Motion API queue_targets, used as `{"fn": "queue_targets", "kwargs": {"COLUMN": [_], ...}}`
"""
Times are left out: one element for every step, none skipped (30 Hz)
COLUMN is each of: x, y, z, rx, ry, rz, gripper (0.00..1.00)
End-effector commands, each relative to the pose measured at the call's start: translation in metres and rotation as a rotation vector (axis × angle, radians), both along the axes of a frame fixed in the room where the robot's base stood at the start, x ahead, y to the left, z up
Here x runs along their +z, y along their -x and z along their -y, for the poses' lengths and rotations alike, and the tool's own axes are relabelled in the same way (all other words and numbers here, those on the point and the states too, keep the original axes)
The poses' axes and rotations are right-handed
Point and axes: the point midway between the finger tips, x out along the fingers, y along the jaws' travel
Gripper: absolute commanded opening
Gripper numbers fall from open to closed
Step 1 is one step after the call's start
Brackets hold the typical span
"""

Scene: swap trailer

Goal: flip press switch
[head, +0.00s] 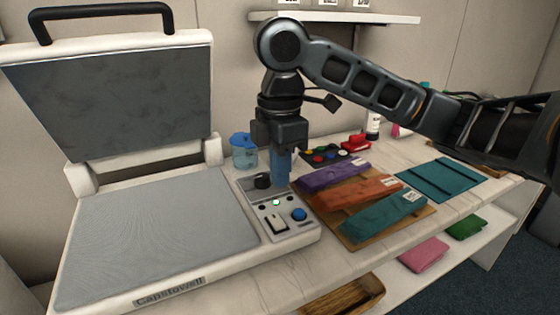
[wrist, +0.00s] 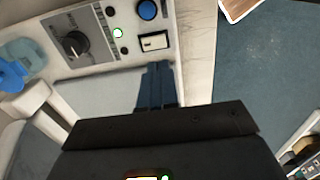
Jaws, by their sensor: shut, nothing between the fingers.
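The press (head: 150,235) is a large white machine with its lid (head: 125,95) raised and a grey plate below. Its control panel carries a white rocker switch (head: 277,221) in a dark frame, a lit green light, a blue button and a black knob. The switch also shows in the wrist view (wrist: 154,41), just beyond my fingertips. My gripper (head: 281,182) points down above the panel, near the knob. Its blue fingers are shut and empty; they also show in the wrist view (wrist: 157,68). I cannot tell whether they touch the panel.
Purple, orange and teal folded cloths lie on a wooden board (head: 350,236) right of the panel. A blue-lidded container (head: 244,150) stands behind the panel. A teal mat (head: 440,180) lies farther right. A shelf below the table holds more folded cloths (head: 424,254).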

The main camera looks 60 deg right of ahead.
Motion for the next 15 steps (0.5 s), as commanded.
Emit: {"fn": "queue_targets", "kwargs": {"x": [-0.012,-0.018,-0.025,-0.032,-0.037,-0.045,-0.050,-0.056,-0.062,-0.066,-0.070,-0.075,-0.079,-0.081,-0.085], "y": [0.001,0.001,0.001,0.001,0.001,0.001,0.000,0.000,0.000,0.000,0.000,0.001,0.000,0.000,0.000], "z": [0.000,0.000,0.000,0.000,0.000,0.000,0.000,0.000,0.000,0.000,0.000,0.000,0.000,0.000,0.000], "rx": [-0.001,-0.001,-0.002,-0.002,-0.002,-0.002,-0.002,-0.002,-0.002,-0.002,-0.002,-0.001,-0.001,-0.001,-0.001], "ry": [-0.003,-0.003,-0.002,-0.002,-0.003,-0.002,-0.003,-0.002,-0.002,-0.002,-0.001,-0.001,-0.001,-0.001,0.000], "rz": [-0.002,-0.003,-0.002,-0.002,-0.002,-0.002,-0.002,-0.001,-0.002,-0.002,0.000,-0.002,-0.002,-0.001,0.000], "gripper": [0.00,0.00,0.00,0.00,0.00,0.00,0.00,0.00,0.00,0.00,0.00,0.00,0.00,0.00,0.00]}}
